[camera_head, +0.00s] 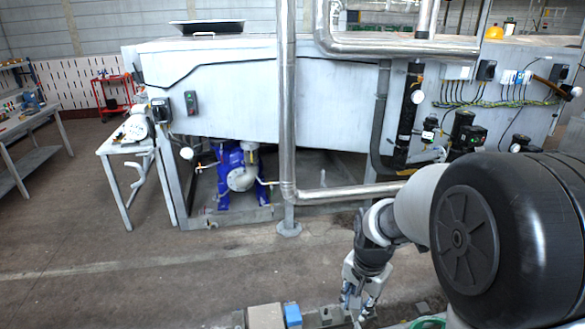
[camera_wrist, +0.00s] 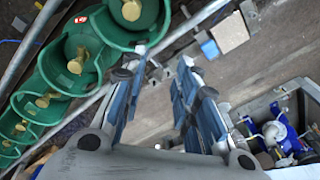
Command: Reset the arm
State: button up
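My gripper (camera_head: 358,298) hangs low at the bottom right of the head view, pointing down, with my arm bent behind it. In the wrist view its two blue-grey fingers (camera_wrist: 160,70) stand apart with a clear gap between them. My arm's large dark joint hides part of the right side of the head view.
Green cup-like holders (camera_wrist: 75,60) with brass-coloured parts line the left of the wrist view. A tan box (camera_head: 265,316) and a blue box (camera_head: 292,316) sit at the head view's bottom edge. Pipes and a large tank (camera_head: 220,95) stand ahead.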

jog(key=s+r+n+t, duration=0.2)
jog(key=s+r+n, duration=0.2)
jog(key=s+r, duration=0.7)
jog(key=s+a+r+n+t, duration=0.1)
jog(key=s+r+n, duration=0.3)
jog(key=s, duration=0.7)
jog(key=shift+s+r, duration=0.2)
